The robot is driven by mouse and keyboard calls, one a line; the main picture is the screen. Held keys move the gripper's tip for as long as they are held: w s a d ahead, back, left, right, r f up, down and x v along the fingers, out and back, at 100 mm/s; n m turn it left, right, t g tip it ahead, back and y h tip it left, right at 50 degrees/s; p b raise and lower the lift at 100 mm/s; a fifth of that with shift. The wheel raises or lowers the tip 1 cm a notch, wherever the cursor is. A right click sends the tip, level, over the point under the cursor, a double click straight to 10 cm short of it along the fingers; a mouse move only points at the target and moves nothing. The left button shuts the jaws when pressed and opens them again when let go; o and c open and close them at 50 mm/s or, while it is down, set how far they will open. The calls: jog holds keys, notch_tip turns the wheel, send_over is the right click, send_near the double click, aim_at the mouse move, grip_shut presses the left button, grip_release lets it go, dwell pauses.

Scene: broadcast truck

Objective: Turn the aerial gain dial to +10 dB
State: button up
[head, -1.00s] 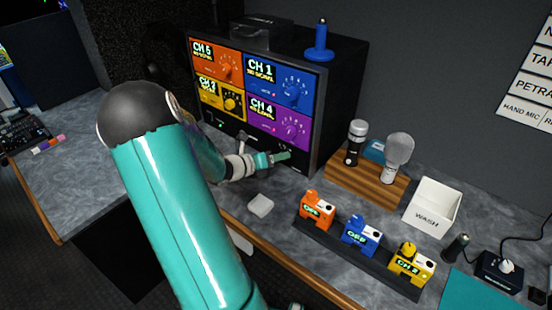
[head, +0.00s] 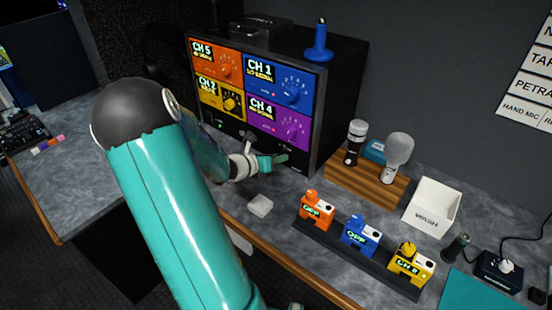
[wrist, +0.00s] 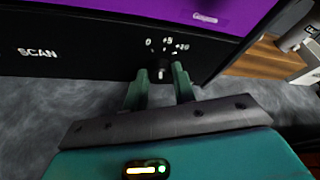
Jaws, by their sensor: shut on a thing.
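The aerial gain dial (wrist: 162,72) is a small dark knob with a white mark, low on the black front panel, below the purple screen in the wrist view. The labels 0, +5 and +10 (wrist: 167,44) arc above it from left to right. My gripper (wrist: 160,84) has one green finger on each side of the knob and is shut on it. Which label the knob points to is too small to tell. In the head view my gripper (head: 277,160) is at the lower right of the rack (head: 320,120), and its hand hides the dial there.
The rack's orange, blue, yellow and purple channel panels (head: 279,124) sit above my gripper. A white block (head: 260,206) lies on the desk in front.

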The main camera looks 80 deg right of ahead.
jog(key=m+t, duration=0.2)
jog(key=m, duration=0.1)
jog(key=shift+s+a, duration=0.1)
jog(key=shift+s, duration=0.1)
jog(key=shift+s+m+t+h, duration=0.1)
jog(key=shift+m+t+h, duration=0.7)
jog(key=shift+m, duration=0.6)
jog(key=o, duration=1)
jog(key=shift+a+r, duration=0.1)
